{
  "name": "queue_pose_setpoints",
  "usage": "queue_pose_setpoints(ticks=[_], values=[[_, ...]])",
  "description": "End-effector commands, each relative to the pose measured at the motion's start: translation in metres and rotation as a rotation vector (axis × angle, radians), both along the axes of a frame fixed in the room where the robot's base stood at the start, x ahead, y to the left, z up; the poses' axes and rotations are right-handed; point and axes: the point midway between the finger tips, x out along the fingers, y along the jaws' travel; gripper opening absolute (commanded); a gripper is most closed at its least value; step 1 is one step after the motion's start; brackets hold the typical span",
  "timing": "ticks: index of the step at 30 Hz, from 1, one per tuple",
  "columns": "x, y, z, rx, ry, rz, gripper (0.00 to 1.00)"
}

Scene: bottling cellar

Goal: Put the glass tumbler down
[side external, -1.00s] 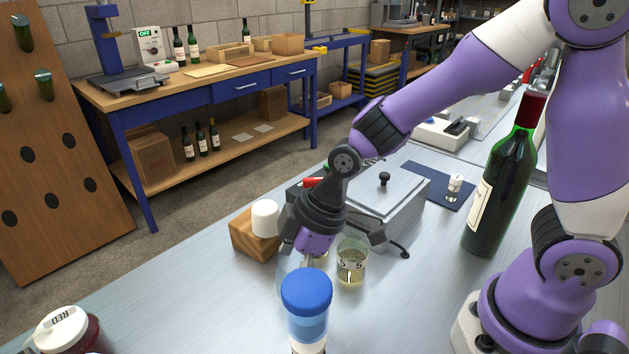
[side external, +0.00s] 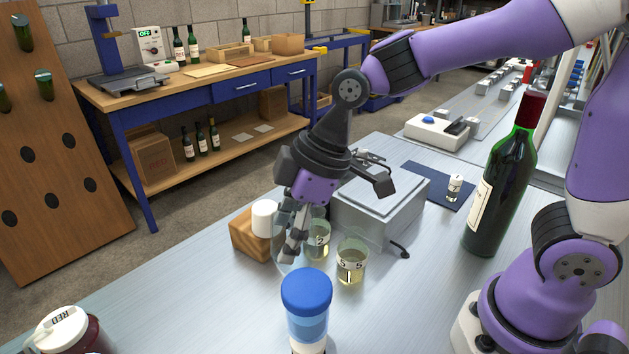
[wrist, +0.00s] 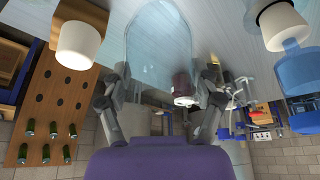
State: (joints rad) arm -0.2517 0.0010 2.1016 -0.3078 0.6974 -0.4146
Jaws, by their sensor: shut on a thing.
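The clear glass tumbler (side external: 281,251) is hard to see in the side view, beside and around my gripper's fingers. In the wrist view the tumbler (wrist: 160,45) fills the upper middle as a transparent shape. My gripper (side external: 293,246) points down, tilted, and is shut on the tumbler; its fingers (wrist: 160,98) show on both sides of the glass in the wrist view. I cannot tell whether the tumbler's base touches the metal bench (side external: 205,300).
Two beakers of pale liquid (side external: 351,262) (side external: 318,240) stand close right of my gripper. A blue-capped bottle (side external: 307,310) is in front, a wooden block with a white cylinder (side external: 250,238) behind left, a grey box (side external: 380,205) behind right.

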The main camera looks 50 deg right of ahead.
Motion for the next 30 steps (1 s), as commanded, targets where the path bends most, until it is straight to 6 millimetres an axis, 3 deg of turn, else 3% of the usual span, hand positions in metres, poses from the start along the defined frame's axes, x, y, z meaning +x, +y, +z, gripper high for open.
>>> queue_pose_setpoints(ticks=[5,12,15,18,24,30], values=[[0.015,0.026,0.021,-0.007,0.000,-0.013,0.29],[0.038,0.108,0.024,-0.008,-0.002,-0.083,0.29],[0.039,0.130,0.022,-0.001,-0.003,-0.107,0.29],[0.039,0.139,0.008,-0.001,-0.001,-0.120,0.29],[0.039,0.139,-0.031,0.000,-0.002,-0.123,0.29],[0.039,0.139,-0.056,0.001,-0.002,-0.122,0.29]])
